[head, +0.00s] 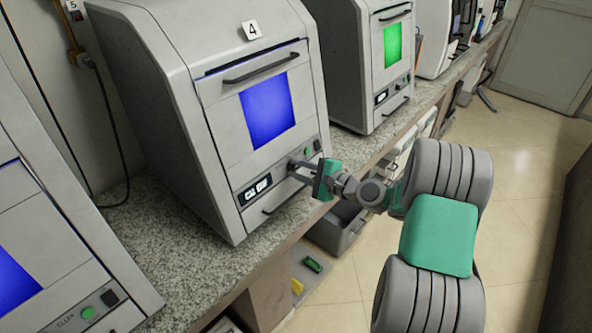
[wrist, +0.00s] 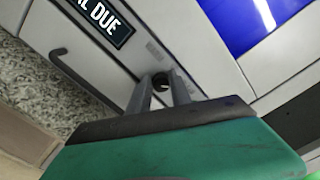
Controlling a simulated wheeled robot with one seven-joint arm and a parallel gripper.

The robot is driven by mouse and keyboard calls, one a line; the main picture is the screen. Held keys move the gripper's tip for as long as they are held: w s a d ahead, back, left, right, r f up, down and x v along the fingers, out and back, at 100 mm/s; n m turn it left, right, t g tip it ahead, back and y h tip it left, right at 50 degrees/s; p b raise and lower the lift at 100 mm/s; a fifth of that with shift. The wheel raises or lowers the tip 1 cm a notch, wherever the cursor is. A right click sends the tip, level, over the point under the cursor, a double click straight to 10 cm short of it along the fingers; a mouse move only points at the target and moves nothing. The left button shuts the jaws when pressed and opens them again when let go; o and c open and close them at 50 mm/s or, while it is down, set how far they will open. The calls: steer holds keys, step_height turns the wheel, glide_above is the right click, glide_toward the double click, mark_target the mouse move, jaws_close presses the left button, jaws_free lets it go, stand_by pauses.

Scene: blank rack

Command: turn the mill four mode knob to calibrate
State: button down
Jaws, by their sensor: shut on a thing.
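Mill four (head: 247,90) is the grey machine with the "4" label and a blue screen (head: 267,110) in the head view. My gripper (head: 296,168) is at its lower front panel, right of the small black display (head: 254,189). In the wrist view the two fingers (wrist: 159,92) are shut around the small dark mode knob (wrist: 160,80) on the panel. The display (wrist: 103,20) there reads partly "L DUE". The knob's pointer and most mode marks are hidden or too small to read.
A handle (head: 261,68) crosses mill four above the screen. Another mill with a green screen (head: 392,43) stands to the right, and one with a blue screen (head: 14,285) at lower left. The granite counter (head: 150,225) runs beneath. The floor (head: 515,210) at right is clear.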

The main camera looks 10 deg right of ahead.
steer(key=shift+f, duration=0.3)
steer(key=shift+d+f+n+b, duration=0.15)
steer(key=shift+f+n+b, duration=0.05)
steer(key=shift+n+b, duration=0.75)
steer(key=n+b, duration=0.3)
steer(key=shift+d+f+n, duration=0.1)
steer(key=shift+d+n, duration=0.05)
steer(key=shift+n, duration=0.1)
steer(key=n+b, duration=0.4)
steer(key=b, duration=0.1)
steer(key=shift+n, duration=0.3)
steer(key=shift+r+n+b, duration=0.3)
steer(key=shift+n+b, duration=0.3)
steer(key=shift+n, duration=0.1)
steer(key=shift+r, duration=0.2)
